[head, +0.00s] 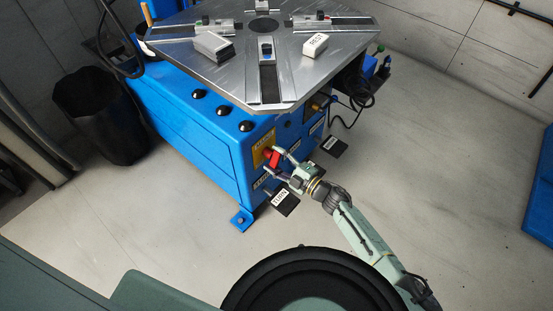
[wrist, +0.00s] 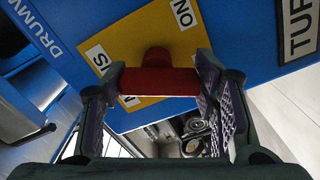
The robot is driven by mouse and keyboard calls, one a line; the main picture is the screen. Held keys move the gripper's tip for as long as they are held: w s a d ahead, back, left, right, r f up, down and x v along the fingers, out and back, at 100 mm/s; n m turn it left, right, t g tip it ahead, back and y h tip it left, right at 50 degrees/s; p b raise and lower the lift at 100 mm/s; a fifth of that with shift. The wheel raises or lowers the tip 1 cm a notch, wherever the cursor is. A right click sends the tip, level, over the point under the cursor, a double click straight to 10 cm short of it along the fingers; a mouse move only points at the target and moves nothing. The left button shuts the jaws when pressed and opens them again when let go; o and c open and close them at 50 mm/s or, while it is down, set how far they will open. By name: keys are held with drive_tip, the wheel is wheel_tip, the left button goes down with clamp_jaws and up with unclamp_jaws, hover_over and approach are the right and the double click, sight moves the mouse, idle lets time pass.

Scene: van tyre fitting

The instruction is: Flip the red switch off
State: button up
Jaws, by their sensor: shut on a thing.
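The red switch (head: 274,157) is on a yellow plate (head: 258,151) on the front of the blue tyre machine. In the wrist view its red handle (wrist: 158,81) lies crosswise before the yellow plate (wrist: 120,52), between my fingers. My gripper (head: 277,162) is at the switch and shut on it; it also shows in the wrist view (wrist: 160,92), one finger at each end of the handle. The plate's lettering is partly covered, and I cannot tell the switch setting.
The machine's metal turntable (head: 285,80) overhangs above. Black pedals (head: 283,201) stick out low, near my gripper. A black bin (head: 100,115) stands at the left, and cables (head: 355,105) hang at the right.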

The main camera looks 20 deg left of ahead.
drive_tip(key=shift+c, duration=0.9)
drive_tip(key=shift+f+m+b, duration=0.15)
drive_tip(key=shift+m+b, duration=0.35)
drive_tip(key=shift+b, duration=0.1)
drive_tip(key=shift+r+m, duration=0.2)
drive_tip(key=shift+m, duration=0.3)
drive_tip(key=o, duration=1.2)
drive_tip(key=shift+c, duration=0.2)
drive_tip(key=v, duration=1.2)
